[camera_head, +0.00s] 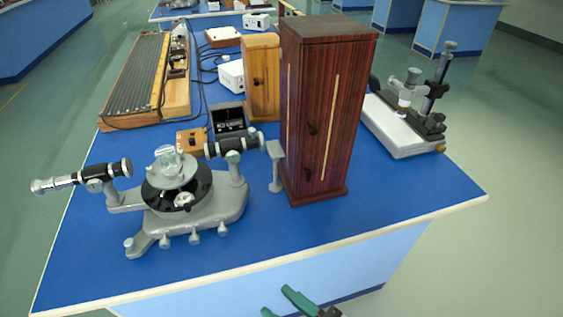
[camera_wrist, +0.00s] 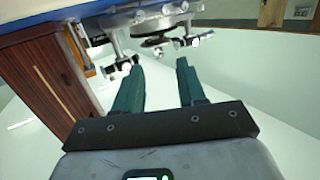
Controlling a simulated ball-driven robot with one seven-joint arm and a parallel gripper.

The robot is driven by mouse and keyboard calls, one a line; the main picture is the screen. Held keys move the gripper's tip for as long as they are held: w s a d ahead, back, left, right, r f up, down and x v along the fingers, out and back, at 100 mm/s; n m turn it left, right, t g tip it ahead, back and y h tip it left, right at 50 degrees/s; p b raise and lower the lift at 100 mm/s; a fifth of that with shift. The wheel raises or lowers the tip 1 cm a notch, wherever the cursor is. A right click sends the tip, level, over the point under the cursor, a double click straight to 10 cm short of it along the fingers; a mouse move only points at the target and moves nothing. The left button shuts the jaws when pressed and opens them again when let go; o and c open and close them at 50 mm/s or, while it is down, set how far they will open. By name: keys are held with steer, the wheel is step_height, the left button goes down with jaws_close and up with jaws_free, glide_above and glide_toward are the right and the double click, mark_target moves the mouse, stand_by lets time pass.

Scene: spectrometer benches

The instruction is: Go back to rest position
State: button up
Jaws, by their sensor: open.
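My gripper (camera_head: 285,299) shows at the bottom edge of the head view, in front of the bench's near side and below its top. Its green fingers are only partly in that frame. In the wrist view my gripper (camera_wrist: 160,76) has its two green fingers apart with nothing between them. The grey spectrometer (camera_head: 190,206), with its black telescope tubes and round table, stands on the blue bench top (camera_head: 270,240). It also shows in the wrist view (camera_wrist: 155,22), beyond the fingertips and apart from them.
A tall dark wooden cabinet (camera_head: 322,110) stands right of the spectrometer. A white-based instrument (camera_head: 400,130) sits at the right, and a ribbed wooden board (camera_head: 135,80) at the back left. The bench's near edge (camera_head: 300,259) lies close to my gripper. Open floor (camera_head: 500,260) shows at right.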

steer(key=s+d+f+m+g+h+p, duration=0.15)
steer(key=d+f+m+g+h, duration=0.4)
steer(key=d+f, duration=0.7)
steer(key=s+d+f+m+g+h, duration=0.1)
steer(key=s+d+m+g+h, duration=0.3)
steer(key=s+d+h, duration=0.3)
steer(key=s+d, duration=0.4)
steer(key=d, duration=0.3)
steer(key=shift+s+f+g, duration=0.2)
steer(key=shift+f+g, duration=0.15)
steer(key=shift+d, duration=0.1)
stand_by(0.8)
